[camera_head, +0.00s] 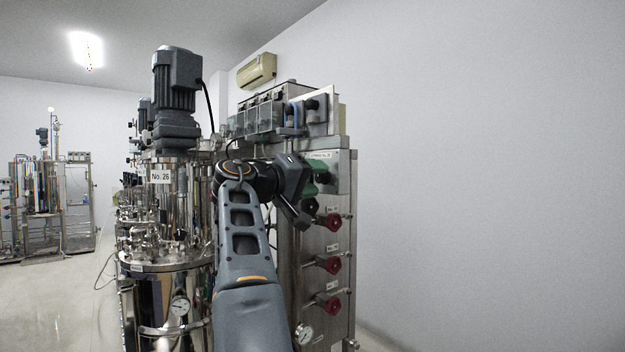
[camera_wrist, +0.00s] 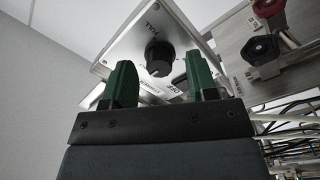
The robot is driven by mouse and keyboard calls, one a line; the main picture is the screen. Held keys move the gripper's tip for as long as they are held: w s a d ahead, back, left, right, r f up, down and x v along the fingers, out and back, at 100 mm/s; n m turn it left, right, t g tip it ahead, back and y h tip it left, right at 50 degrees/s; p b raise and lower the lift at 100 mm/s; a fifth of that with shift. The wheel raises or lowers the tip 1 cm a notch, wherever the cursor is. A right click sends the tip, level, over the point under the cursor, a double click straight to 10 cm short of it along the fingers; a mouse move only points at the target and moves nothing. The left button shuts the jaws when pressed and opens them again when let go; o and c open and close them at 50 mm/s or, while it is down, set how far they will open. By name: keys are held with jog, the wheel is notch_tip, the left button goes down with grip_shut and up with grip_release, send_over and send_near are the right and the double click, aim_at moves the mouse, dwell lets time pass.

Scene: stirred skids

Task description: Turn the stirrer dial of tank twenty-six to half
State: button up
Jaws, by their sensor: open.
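The round black dial (camera_wrist: 159,58) sits on a bare metal box face (camera_wrist: 122,55) in the wrist view, with the word FULL printed beside it. I cannot make out which way its pointer faces. My gripper (camera_wrist: 160,82) is open, its two green fingers apart below the dial in the picture, with nothing between them. In the head view my gripper (camera_head: 313,187) is at the upper part of the valve panel and hides the dial. The tank (camera_head: 192,205) is shiny steel, carries the sign No. 26 (camera_head: 161,176) and has a grey motor (camera_head: 177,90) on top.
Several red valve knobs (camera_head: 333,264) stick out of the steel panel (camera_head: 308,262) below my gripper. In the wrist view a red knob (camera_wrist: 267,7), a black knob (camera_wrist: 260,49) and wires (camera_wrist: 292,130) lie to the right.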

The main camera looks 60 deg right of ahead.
jog(key=b+v, duration=0.1)
jog(key=v, duration=1.3)
jog(key=shift+d+f, duration=0.1)
